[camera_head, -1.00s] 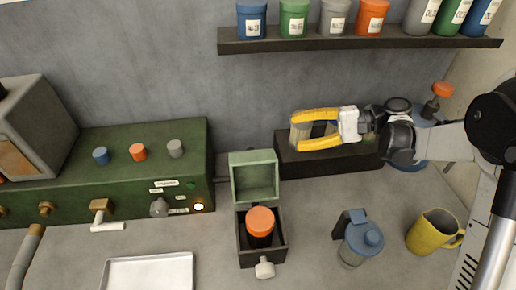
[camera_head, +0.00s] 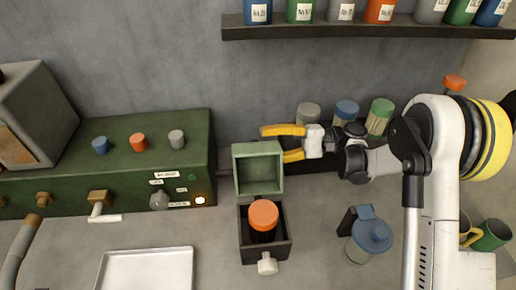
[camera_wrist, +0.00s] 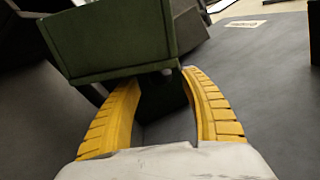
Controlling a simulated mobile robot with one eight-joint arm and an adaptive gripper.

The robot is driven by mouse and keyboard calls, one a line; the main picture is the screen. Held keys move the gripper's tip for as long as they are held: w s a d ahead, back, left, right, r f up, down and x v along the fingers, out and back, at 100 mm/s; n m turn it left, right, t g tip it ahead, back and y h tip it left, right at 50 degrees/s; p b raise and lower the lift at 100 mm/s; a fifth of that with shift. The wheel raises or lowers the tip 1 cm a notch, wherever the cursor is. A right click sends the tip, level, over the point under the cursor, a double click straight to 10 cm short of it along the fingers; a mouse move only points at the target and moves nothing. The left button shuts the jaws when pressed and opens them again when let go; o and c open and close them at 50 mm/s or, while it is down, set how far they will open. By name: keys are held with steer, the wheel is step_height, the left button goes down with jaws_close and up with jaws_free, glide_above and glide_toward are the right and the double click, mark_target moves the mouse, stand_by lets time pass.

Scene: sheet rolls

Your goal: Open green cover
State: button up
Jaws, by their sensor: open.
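The green cover (camera_head: 259,170) stands raised at the back of a small black box (camera_head: 265,252), with its hollow inside facing the head camera. It also shows in the wrist view (camera_wrist: 112,42), close in front of my fingers. My gripper (camera_head: 276,143) has yellow fingers and is open beside and behind the cover's upper right corner. In the wrist view my gripper (camera_wrist: 160,80) shows nothing held between its fingers; the cover's lower edge overlaps the left fingertip. I cannot tell whether they touch. An orange-capped dark jar (camera_head: 263,218) stands in the box.
A green machine (camera_head: 120,165) with knobs stands left of the box. A blue-lidded jar (camera_head: 371,237) is to the right, and a white tray (camera_head: 148,270) lies front left. Several capped jars stand behind my arm. A shelf (camera_head: 360,31) runs above.

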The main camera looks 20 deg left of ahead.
steer(key=shift+x, duration=1.1)
jaws_close()
